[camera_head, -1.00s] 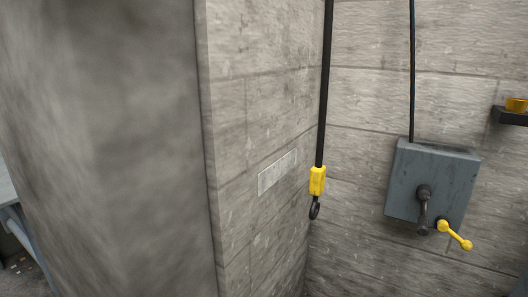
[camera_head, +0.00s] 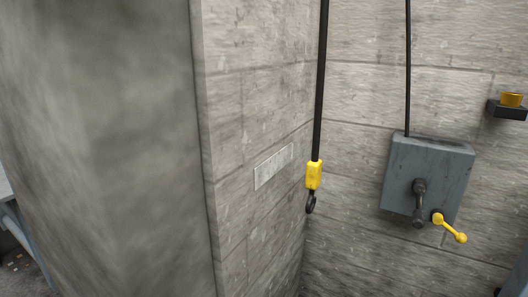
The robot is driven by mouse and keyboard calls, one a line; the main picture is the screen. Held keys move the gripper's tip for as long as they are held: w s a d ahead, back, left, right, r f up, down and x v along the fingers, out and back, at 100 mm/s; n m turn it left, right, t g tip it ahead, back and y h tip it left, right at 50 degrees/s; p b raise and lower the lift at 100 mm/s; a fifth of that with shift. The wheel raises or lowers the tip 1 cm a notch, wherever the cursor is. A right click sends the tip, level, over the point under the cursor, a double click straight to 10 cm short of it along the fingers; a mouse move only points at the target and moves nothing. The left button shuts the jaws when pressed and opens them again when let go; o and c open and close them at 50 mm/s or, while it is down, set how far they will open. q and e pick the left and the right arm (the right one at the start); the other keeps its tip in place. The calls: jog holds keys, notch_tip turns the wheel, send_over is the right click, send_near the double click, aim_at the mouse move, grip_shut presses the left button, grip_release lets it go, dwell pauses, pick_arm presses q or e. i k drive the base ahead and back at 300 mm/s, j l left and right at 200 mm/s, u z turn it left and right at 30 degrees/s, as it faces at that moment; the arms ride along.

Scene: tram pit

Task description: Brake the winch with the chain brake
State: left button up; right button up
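The winch is a grey-blue box (camera_head: 428,172) on the stone wall at the right of the head view. A dark crank handle (camera_head: 419,203) hangs on its front. A yellow lever (camera_head: 450,228) with a round knob points down to the right at its lower right. A black line runs up from the box top. A yellow hook block (camera_head: 314,175) with a dark hook hangs from a thick black line left of the box. I cannot tell which part is the chain brake. Neither gripper is in view.
A wide grey pillar (camera_head: 100,150) fills the left. A pale plate (camera_head: 273,166) is on the wall beside the hook. A dark shelf (camera_head: 508,110) with a yellow cup (camera_head: 511,99) is at the right edge. A grey-blue object (camera_head: 516,275) shows at the lower right corner.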

aim_at(460, 238)
jog(key=z, duration=1.3)
